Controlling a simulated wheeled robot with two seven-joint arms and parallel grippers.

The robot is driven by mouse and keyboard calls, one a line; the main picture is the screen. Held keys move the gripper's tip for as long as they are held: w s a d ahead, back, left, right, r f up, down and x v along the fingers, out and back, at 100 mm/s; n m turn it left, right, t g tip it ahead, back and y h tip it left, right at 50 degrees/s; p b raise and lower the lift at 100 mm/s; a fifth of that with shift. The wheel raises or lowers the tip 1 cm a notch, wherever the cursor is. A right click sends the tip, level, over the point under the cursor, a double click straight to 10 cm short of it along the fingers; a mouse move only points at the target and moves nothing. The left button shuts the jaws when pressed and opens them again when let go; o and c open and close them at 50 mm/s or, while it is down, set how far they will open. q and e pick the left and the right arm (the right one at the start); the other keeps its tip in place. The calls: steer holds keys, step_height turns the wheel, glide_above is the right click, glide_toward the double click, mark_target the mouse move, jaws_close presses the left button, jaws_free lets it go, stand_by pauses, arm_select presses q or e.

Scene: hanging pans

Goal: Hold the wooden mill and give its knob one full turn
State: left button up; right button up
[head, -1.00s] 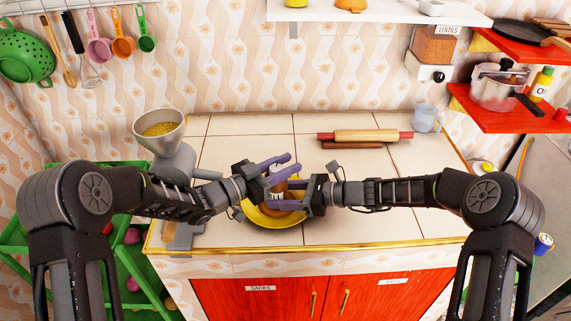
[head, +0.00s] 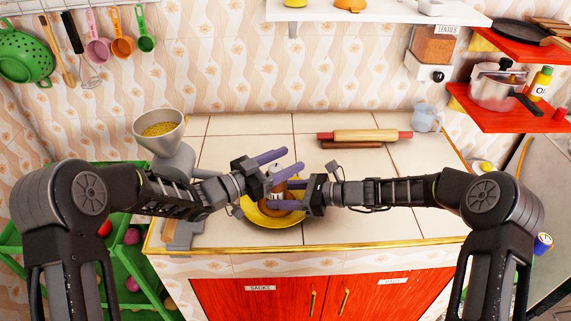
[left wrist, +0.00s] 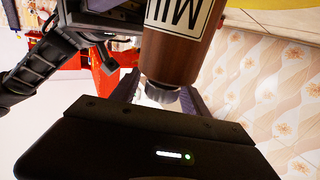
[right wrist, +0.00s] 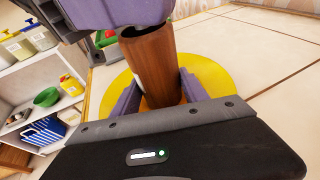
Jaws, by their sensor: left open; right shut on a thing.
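The brown wooden mill (head: 277,189) stands over the yellow plate (head: 262,219), partly hidden by my grippers. My right gripper (head: 280,196) is shut on the mill's body from the right; in the right wrist view the brown body (right wrist: 150,65) sits between its fingers. My left gripper (head: 284,162) is open at the mill's top, its purple fingers apart. In the left wrist view the mill's labelled body (left wrist: 175,45) and its grey knob (left wrist: 160,95) show, the knob between the open fingers. I cannot tell whether a finger touches it.
A rolling pin (head: 365,135) lies at the back right of the tiled counter (head: 365,215), near a clear jug (head: 427,117). The counter's right side is mostly free.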

arm_select(q)
step_height(320, 180, up, 9)
stand_by(0.3)
steer(key=shift+d+f, duration=0.1)
steer(key=shift+f, duration=0.05)
